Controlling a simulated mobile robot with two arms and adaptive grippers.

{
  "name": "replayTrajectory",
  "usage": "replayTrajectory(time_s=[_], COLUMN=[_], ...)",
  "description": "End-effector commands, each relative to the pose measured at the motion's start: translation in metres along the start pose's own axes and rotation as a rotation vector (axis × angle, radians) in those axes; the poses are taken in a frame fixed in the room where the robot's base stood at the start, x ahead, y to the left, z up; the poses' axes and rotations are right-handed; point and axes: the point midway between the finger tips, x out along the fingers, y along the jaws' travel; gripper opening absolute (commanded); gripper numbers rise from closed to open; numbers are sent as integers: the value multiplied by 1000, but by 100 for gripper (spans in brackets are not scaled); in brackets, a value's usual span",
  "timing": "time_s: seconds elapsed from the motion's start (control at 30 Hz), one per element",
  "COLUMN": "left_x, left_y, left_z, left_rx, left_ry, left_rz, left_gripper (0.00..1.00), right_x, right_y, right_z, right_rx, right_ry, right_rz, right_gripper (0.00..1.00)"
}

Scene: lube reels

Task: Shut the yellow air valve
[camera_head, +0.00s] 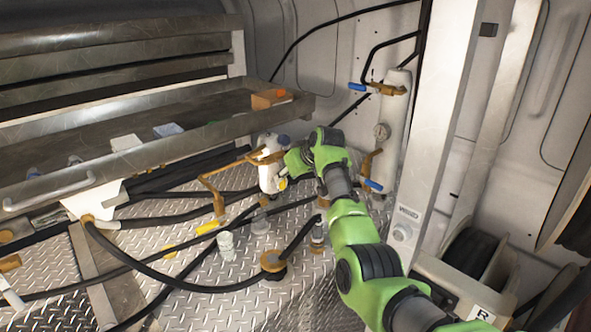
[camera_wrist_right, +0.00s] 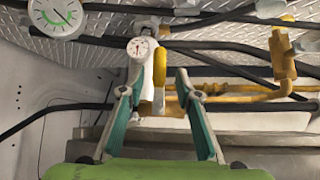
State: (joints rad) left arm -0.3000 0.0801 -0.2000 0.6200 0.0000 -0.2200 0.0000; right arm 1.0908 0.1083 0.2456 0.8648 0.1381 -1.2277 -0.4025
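A yellow valve handle (camera_wrist_right: 159,66) shows in the right wrist view, beside a small white gauge (camera_wrist_right: 141,47). It lies between the spread fingertips of my right gripper (camera_wrist_right: 152,84); I cannot tell whether they touch it. In the head view my green right arm reaches in from the lower right, and its end (camera_head: 296,158) is beside a white unit (camera_head: 270,170) with brass pipework. A bit of yellow (camera_head: 283,184) shows on that unit; the arm's end covers part of it. Another yellow handle (camera_head: 208,227) sits on a brass pipe to the left. My left gripper is out of view.
Black hoses cross the diamond-plate floor (camera_head: 190,285). A metal shelf (camera_head: 190,140) stands behind the brass pipework. A white cylinder (camera_head: 394,125) with blue-handled valves stands at the back right, with a reel (camera_head: 470,255) farther right. A larger gauge (camera_wrist_right: 56,14) shows in the wrist view.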

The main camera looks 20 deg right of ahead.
Motion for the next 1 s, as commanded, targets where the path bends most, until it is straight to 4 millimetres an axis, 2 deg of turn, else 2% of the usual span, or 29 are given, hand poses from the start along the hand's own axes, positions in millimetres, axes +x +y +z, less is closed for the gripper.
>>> replayTrajectory(time_s=[0.2,0.43,0.6,1.0], left_x=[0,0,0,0], left_y=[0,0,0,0], left_z=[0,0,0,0], left_rx=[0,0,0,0], left_ry=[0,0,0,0], left_rz=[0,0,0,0], left_gripper=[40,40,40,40], right_x=[-33,-58,-65,-65], right_y=[0,0,-1,-1], right_z=[0,1,1,1], right_rx=[-2,-1,-1,-1], right_ry=[1,-2,-2,-3], right_rz=[1,0,-1,-1], right_gripper=[31,31,31,31])
